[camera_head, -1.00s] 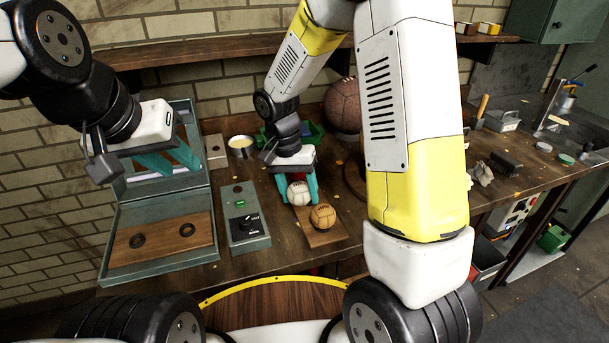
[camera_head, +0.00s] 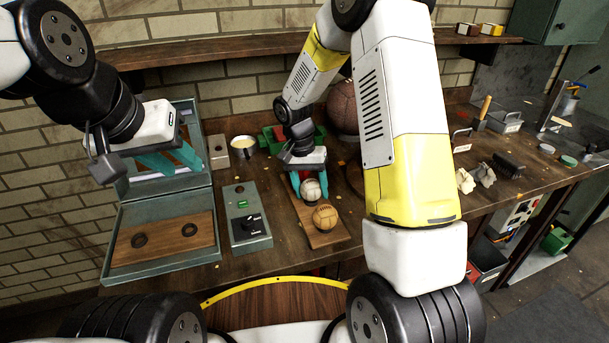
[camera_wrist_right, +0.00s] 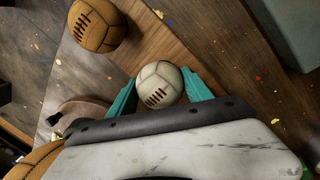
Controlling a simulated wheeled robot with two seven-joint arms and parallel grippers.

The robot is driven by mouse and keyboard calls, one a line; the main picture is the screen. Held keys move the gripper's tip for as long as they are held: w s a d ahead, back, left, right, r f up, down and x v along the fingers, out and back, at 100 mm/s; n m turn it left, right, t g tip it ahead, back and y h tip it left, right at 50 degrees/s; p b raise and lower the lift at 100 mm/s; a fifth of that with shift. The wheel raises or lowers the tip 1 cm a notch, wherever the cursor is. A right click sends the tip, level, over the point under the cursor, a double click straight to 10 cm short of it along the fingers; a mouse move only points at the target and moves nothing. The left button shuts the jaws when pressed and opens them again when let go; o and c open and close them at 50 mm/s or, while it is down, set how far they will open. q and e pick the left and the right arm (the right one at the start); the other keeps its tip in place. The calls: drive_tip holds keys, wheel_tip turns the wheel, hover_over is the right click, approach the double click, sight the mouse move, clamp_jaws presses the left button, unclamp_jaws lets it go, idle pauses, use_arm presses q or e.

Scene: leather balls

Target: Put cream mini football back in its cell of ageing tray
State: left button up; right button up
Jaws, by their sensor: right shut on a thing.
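The cream mini football (camera_head: 312,191) has dark lacing and is held between the teal fingers of my right gripper (camera_head: 310,186). In the right wrist view the cream ball (camera_wrist_right: 159,84) sits between both fingers (camera_wrist_right: 162,82), over or at the edge of a long wooden board (camera_head: 327,238). I cannot tell whether the ball touches the board. A tan laced ball (camera_head: 325,217) rests on the board's near end. A red ball (camera_head: 306,174) shows just behind the cream ball. My left gripper (camera_head: 180,160) is at the open case; its fingers are partly seen from the side.
An open grey-green case (camera_head: 120,273) with a wooden insert (camera_head: 163,240) bearing two dark rings stands at left. A control box (camera_head: 247,235) with a knob is left of the board. A tin (camera_head: 243,146), green bin (camera_head: 270,140) and large brown ball (camera_head: 343,105) stand behind.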

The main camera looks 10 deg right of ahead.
drive_tip(key=shift+f, duration=0.25)
drive_tip(key=o, duration=1.6)
